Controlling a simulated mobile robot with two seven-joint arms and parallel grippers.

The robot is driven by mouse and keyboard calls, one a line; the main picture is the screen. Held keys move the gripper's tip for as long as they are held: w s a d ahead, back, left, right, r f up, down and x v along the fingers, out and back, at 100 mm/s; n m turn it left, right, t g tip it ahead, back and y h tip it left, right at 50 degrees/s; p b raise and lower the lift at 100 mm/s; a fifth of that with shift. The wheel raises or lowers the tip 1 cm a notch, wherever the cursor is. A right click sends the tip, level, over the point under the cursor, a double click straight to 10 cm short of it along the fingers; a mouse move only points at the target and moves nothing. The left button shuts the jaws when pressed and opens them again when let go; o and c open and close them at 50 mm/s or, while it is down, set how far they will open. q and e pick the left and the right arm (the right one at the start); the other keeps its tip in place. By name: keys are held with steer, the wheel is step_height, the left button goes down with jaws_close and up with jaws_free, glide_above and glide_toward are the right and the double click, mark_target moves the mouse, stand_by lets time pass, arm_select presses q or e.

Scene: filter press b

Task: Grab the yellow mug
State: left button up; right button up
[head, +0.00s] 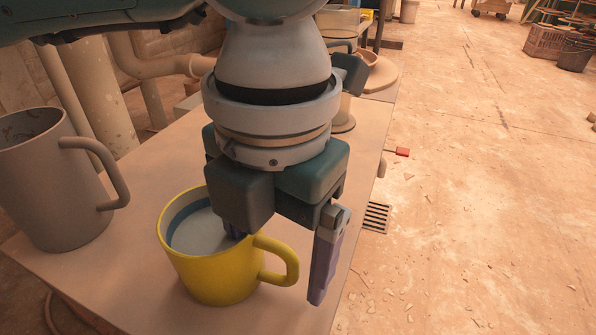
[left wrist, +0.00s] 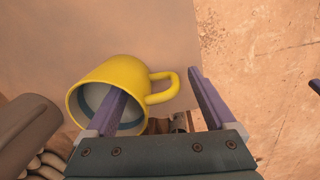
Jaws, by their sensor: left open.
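The yellow mug (head: 212,275) stands upright on the table, its inside pale with a blue band and its handle to the right. It also shows in the left wrist view (left wrist: 92,82). My left gripper (head: 282,262) is open above it, pointing down. In the left wrist view the gripper (left wrist: 158,92) has one finger over the mug's opening, seemingly reaching inside. The other finger is outside, to the right of the handle. The near wall and handle lie between the fingers. Contact cannot be told. My right gripper is not seen in the head view.
A large grey mug (head: 48,190) stands on the table (head: 120,285) left of the yellow one. Pipes (head: 95,95) rise behind the table's left side. Bowls and a tray (head: 338,22) are at the far end.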

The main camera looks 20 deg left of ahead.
arm_select(q)
steer(key=shift+f, duration=0.8)
steer(key=shift+c, duration=0.3)
jaws_close()
steer(key=shift+r, duration=0.1)
